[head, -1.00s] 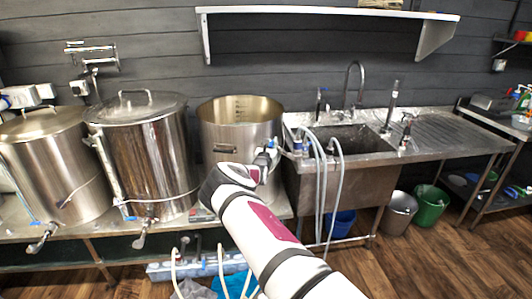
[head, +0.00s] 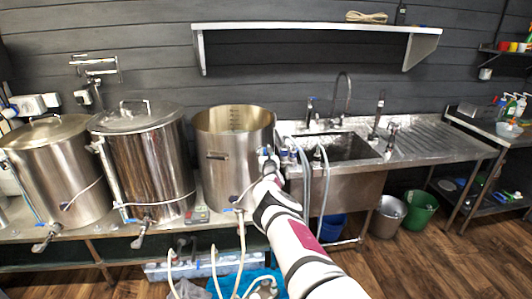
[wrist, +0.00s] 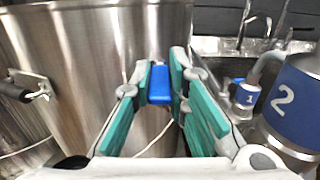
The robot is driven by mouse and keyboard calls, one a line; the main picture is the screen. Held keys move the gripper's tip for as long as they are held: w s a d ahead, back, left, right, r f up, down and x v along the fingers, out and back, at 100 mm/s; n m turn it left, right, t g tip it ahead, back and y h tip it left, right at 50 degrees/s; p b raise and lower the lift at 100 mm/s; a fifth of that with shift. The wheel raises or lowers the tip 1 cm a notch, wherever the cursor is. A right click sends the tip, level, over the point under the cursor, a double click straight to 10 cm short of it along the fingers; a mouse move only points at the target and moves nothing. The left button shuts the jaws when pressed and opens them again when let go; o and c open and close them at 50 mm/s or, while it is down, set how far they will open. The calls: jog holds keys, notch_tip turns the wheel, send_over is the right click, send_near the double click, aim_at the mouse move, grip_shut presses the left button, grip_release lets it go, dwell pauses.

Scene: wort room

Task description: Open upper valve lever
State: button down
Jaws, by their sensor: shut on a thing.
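My gripper (head: 267,156) is beside the right side of the open steel pot (head: 225,165), left of the sink. In the wrist view, the teal-padded fingers of my gripper (wrist: 160,85) reach forward and are shut on a blue lever (wrist: 159,82), with the pot's wall (wrist: 90,60) behind and to the left. The lever's valve body is hidden behind the fingers. In the head view the lever is too small and covered to make out.
Hoses hang before the sink (head: 345,150). Two lidded kettles (head: 145,160) (head: 55,170) stand to the left. Open floor lies at the lower right.

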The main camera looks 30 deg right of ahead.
jog(key=shift+d+y, duration=0.15)
jog(key=shift+y, duration=0.15)
dwell(0.5)
jog(key=c, duration=1.6)
grip_release()
jog(key=shift+o, duration=0.2)
jog(key=shift+s+a+f, duration=0.3)
jog(key=shift+s+f, duration=0.05)
jog(key=shift+s, duration=0.05)
jog(key=v, duration=0.6)
jog(key=shift+s+r, duration=0.3)
jog(key=shift+s, duration=0.05)
